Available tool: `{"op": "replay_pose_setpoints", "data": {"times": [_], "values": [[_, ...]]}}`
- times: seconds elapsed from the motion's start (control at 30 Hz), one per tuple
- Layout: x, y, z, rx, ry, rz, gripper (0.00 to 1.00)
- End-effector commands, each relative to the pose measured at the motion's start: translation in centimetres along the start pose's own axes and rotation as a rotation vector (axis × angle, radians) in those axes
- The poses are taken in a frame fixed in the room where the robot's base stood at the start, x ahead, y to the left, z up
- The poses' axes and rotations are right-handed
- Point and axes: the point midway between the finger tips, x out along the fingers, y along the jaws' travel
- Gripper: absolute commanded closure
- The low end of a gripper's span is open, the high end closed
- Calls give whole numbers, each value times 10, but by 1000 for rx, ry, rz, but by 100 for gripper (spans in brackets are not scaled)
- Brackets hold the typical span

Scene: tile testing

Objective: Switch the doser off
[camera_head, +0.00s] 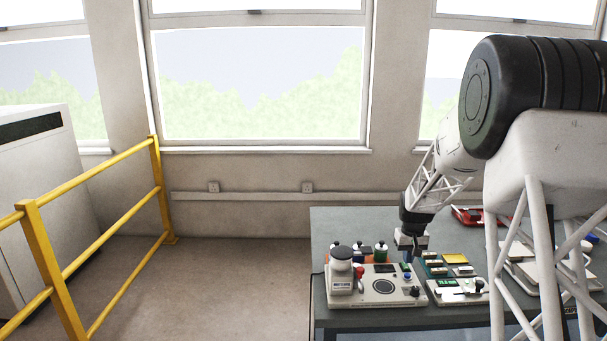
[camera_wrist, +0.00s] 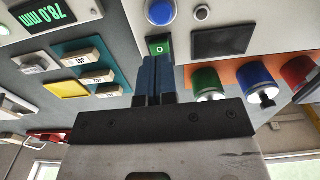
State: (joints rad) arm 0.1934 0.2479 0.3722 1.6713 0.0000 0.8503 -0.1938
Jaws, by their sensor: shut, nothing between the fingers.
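The doser (camera_head: 375,291) is a pale bench unit on the table in the head view, with a dark round plate and small controls. In the wrist view its panel (camera_wrist: 270,15) fills the top, with a blue button (camera_wrist: 160,12), a dark display (camera_wrist: 220,42) and a green switch (camera_wrist: 158,46) marked with a ring. My gripper (camera_wrist: 157,60) is shut and empty. Its blue fingertips are at the near edge of the green switch and hide its lower part; I cannot tell if they touch it. In the head view my gripper (camera_head: 410,258) points down over the doser's back right.
Capped green (camera_wrist: 208,84), blue (camera_wrist: 258,82) and red (camera_wrist: 298,72) bottles stand on an orange tray beside the doser. Opposite are a teal tray (camera_wrist: 122,78) with labelled blocks, a yellow tile (camera_wrist: 68,90) and a gauge (camera_wrist: 45,14) reading 78.0 mm. A yellow rail (camera_head: 110,169) stands left.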

Motion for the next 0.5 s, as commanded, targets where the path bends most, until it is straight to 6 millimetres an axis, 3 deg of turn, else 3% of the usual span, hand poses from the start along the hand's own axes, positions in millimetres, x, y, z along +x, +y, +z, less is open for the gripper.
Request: {"op": "replay_pose_setpoints", "data": {"times": [0.5], "values": [[5, 0, 0, 0, 0, 0, 100]]}}
